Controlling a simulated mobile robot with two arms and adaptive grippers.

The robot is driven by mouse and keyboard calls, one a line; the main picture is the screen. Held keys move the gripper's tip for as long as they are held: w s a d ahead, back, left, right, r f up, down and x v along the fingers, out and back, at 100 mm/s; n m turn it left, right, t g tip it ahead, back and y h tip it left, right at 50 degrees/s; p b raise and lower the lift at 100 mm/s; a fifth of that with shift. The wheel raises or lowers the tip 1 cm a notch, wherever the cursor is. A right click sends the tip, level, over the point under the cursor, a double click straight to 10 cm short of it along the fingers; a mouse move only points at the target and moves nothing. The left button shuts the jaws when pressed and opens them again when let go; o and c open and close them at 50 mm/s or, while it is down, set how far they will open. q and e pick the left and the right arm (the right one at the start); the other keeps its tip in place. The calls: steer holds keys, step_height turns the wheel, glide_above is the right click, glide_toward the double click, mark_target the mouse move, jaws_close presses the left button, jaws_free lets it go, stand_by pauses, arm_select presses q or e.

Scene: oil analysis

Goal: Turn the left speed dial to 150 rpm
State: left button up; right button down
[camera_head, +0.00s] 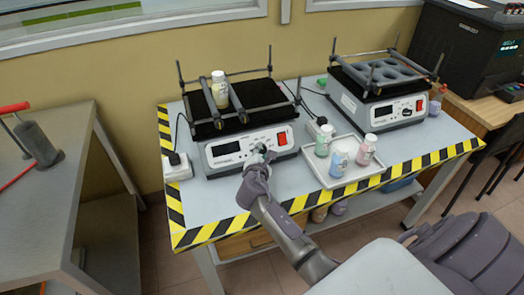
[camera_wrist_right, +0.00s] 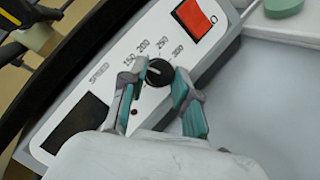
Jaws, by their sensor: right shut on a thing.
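The left shaker (camera_head: 245,150) stands on the table, with a display, a red switch and a black speed dial on its front panel. In the right wrist view the speed dial (camera_wrist_right: 158,73) sits between the fingertips of my right gripper (camera_wrist_right: 159,72). The printed scale (camera_wrist_right: 150,45) around it reads 150, 200, 250 and 300. A small light mark on the dial seems to face up and left, but I cannot read its exact setting. My right gripper also shows at the panel in the head view (camera_head: 262,156), shut on the dial. My left gripper is out of view.
A bottle (camera_head: 219,89) stands between the bars on the left shaker. A white tray (camera_head: 342,181) with 3 bottles is just right of my right gripper. A second shaker (camera_head: 375,105) stands further right. A power socket box (camera_head: 178,167) is at left.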

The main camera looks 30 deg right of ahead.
steer(key=shift+m, duration=0.3)
steer(key=c, duration=0.8)
jaws_free()
steer(key=shift+c, duration=0.2)
steer(key=shift+s, duration=0.1)
steer(key=v, duration=1.2)
